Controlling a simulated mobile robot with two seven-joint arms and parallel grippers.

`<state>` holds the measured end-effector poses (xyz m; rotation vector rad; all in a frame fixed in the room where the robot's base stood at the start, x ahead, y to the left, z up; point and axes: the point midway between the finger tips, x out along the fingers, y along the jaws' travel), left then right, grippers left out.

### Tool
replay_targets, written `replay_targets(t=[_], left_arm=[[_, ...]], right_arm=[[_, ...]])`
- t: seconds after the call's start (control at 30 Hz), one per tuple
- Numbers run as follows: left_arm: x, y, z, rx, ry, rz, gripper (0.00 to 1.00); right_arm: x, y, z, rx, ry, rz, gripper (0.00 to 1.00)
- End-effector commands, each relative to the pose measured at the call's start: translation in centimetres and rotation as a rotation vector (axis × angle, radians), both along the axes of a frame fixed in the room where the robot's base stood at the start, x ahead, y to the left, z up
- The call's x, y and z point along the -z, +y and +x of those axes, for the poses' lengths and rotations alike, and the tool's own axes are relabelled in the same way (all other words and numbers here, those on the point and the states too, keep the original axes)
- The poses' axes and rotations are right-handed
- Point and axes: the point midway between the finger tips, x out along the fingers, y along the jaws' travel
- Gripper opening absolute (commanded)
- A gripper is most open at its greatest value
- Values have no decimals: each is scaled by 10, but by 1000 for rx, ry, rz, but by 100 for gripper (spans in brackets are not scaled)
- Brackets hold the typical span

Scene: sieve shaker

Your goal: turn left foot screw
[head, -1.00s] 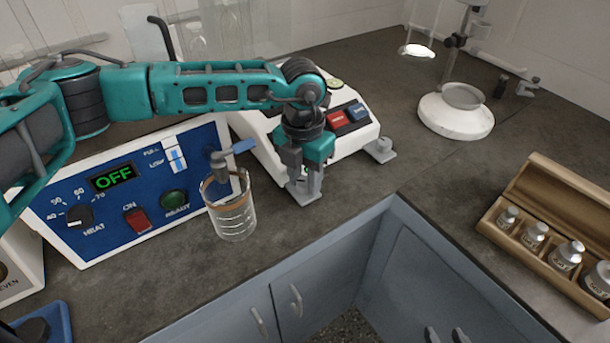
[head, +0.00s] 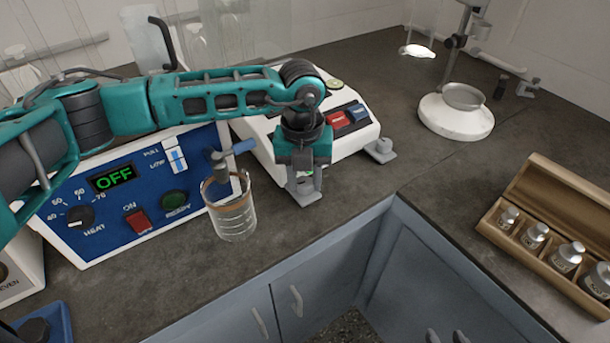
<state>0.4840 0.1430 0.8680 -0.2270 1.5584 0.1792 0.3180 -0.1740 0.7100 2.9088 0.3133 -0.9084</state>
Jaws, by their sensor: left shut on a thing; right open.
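My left gripper (head: 303,184) points down at the front left corner of the white device with red and blue buttons (head: 345,138). It is shut on the left foot screw, which is mostly hidden by the fingers. The grey foot pad (head: 306,197) shows below them on the bench. The right foot screw (head: 383,146) stands free on its own pad at the device's right corner. Two grey fingertips of my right gripper (head: 446,336) show at the bottom edge, apart and empty, far from the device.
A glass beaker (head: 234,219) stands close to the left of my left gripper, under the tap of a blue heater panel (head: 110,215) reading OFF. A wooden box (head: 526,262) of weights is at right. Bench between device and box is clear.

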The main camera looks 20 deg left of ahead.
Motion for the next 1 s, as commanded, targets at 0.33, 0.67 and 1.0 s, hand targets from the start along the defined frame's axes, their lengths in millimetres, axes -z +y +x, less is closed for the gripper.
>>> replay_targets(t=[0.33, 0.67, 1.0], left_arm=[[-2, 0, 2, -5, -7, -1, 5], [-1, 0, 1, -3, -4, 0, 46], [-37, 1, 1, -3, -8, -2, 46]], right_arm=[[-1, 0, 0, 1, -2, 0, 43], [-3, 0, 1, 0, -8, 2, 43], [-5, 1, 1, -2, -8, 1, 43]])
